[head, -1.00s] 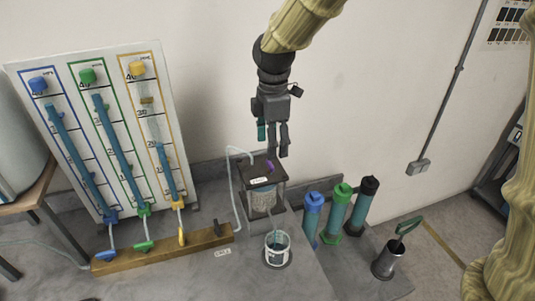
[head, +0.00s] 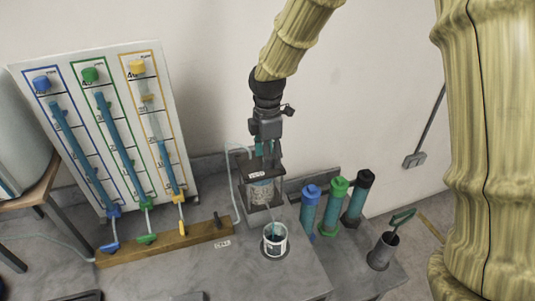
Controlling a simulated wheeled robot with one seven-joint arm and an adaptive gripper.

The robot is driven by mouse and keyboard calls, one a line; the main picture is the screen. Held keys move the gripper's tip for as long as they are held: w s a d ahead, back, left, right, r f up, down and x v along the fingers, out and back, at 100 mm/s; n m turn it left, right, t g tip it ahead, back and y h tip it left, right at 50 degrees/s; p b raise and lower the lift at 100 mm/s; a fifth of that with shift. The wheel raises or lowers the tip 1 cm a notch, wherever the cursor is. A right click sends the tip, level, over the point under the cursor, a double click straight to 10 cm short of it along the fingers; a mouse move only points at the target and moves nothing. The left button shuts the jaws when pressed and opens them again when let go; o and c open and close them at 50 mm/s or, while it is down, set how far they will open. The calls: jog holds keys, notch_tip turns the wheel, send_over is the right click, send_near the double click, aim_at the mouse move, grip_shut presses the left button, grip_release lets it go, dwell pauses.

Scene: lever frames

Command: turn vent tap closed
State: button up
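My gripper (head: 268,160) points down over the clear dark-topped box (head: 260,192) on the grey bench. Its fingertips are at the box's top, where a small purple piece showed earlier; that piece is now hidden behind the fingers. I cannot tell whether the fingers touch it or how far apart they are. A white label (head: 257,175) sits on the box's top front edge, its text too small to read. A dark lever (head: 217,217) stands at the right end of the wooden block (head: 165,243). No label clearly names the vent tap.
Blue (head: 110,248), green (head: 146,239) and yellow (head: 182,229) levers line the wooden block below the gauge board (head: 75,80). A beaker (head: 275,240) stands in front of the box. Blue, green and black capped cylinders (head: 333,205) and a metal can (head: 382,252) stand right.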

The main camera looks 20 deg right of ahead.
jog(key=shift+w, duration=0.15)
jog(key=c, duration=0.3)
jog(key=shift+s+r, duration=0.25)
jog(key=shift+s, duration=0.05)
jog(key=shift+c, duration=1.4)
jog(key=shift+w, duration=0.1)
jog(key=m+p, duration=0.1)
jog(key=m, duration=0.1)
jog(key=shift+r+m, duration=0.1)
jog(key=shift+m, duration=0.3)
jog(key=m, duration=0.4)
jog(key=shift+p, duration=0.35)
jog(key=m, duration=0.5)
jog(key=shift+m+p, duration=0.4)
jog(key=m, duration=0.5)
jog(key=shift+p, duration=0.35)
jog(key=shift+m, duration=0.3)
